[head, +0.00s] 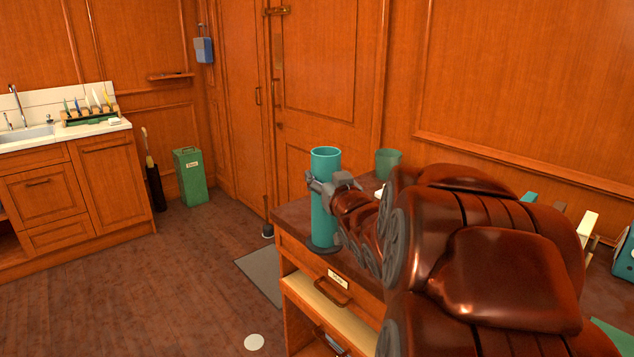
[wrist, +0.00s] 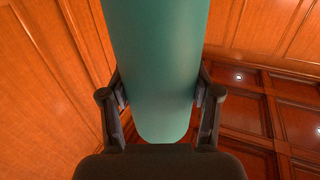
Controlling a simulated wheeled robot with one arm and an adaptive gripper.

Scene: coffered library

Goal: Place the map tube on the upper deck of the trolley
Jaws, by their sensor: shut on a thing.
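The map tube (head: 325,215) is a tall teal cylinder, upright at the left end of a dark-topped wooden cabinet in the head view. My gripper (head: 328,188) is shut around its upper middle. In the wrist view the tube (wrist: 160,65) fills the middle between the two dark fingers (wrist: 160,100), which touch it on both sides. The tube's foot is at the cabinet top, on or near a dark round base; I cannot tell whether it bears weight there. No trolley can be made out.
The cabinet (head: 290,215) has a labelled drawer (head: 330,285) and one pulled open below. A green cup (head: 388,162) stands behind my arm. A green bin (head: 189,176), a sink counter (head: 75,132) and a grey mat (head: 262,272) are leftward.

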